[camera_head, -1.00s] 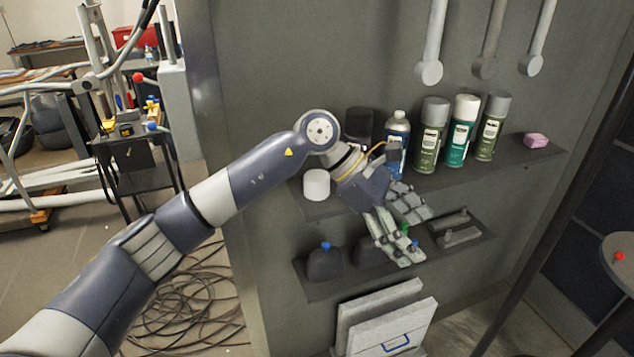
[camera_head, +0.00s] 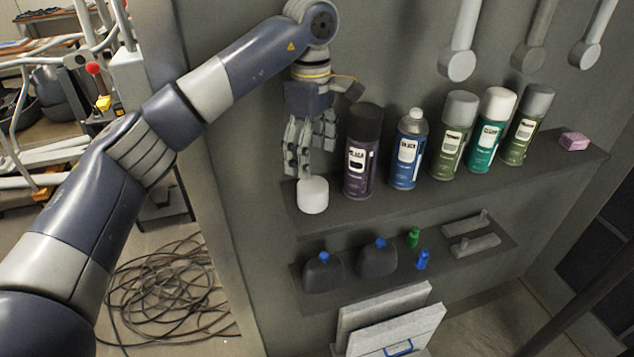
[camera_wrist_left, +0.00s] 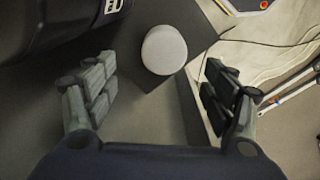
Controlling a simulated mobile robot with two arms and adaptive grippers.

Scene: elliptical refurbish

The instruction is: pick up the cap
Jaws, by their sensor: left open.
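A white round cap (camera_head: 313,195) stands at the left end of the upper grey shelf, beside a purple spray can with a black top (camera_head: 363,150). My left gripper (camera_head: 308,160) hangs with its fingers pointing down, just above and behind the cap. It is open and empty. In the left wrist view the cap (camera_wrist_left: 163,50) lies ahead of the spread fingers of the left gripper (camera_wrist_left: 160,88), centred between the two sides and not gripped. My right gripper does not show.
Several spray cans, among them a blue one (camera_head: 408,150), stand along the upper shelf (camera_head: 420,200), with a pink block (camera_head: 574,141) at its right end. The lower shelf holds dark jugs (camera_head: 322,272) and small bottles. Tools hang on the wall above.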

